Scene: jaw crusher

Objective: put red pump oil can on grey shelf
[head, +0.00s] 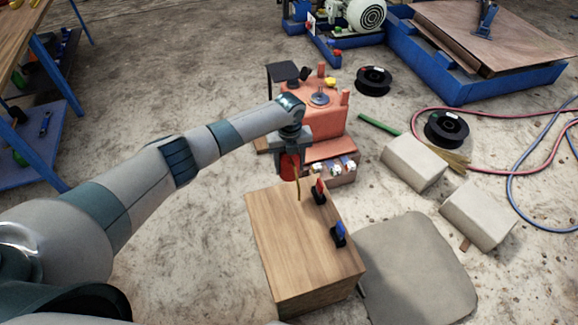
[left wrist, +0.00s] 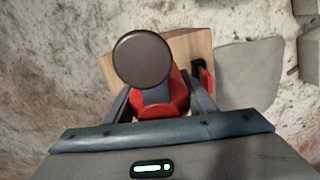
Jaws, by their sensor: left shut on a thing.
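The red pump oil can (head: 289,167) hangs in my left gripper (head: 291,150), just beyond the far left corner of a wooden box. A thin brownish spout points down from it. In the left wrist view the red can (left wrist: 176,98) sits between the two fingers, partly covered by a dark round disc (left wrist: 143,60). The left gripper is shut on the can. My right gripper is not in view. I cannot clearly pick out a grey shelf; at the left edge a workbench has a low blue-grey shelf (head: 40,150).
The wooden box (head: 290,245) carries a red-handled and a blue-handled item. A red machine (head: 325,110) stands right behind the can. Pale blocks (head: 413,162), black spools (head: 373,81) and hoses lie at the right. The floor between workbench and machine is clear.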

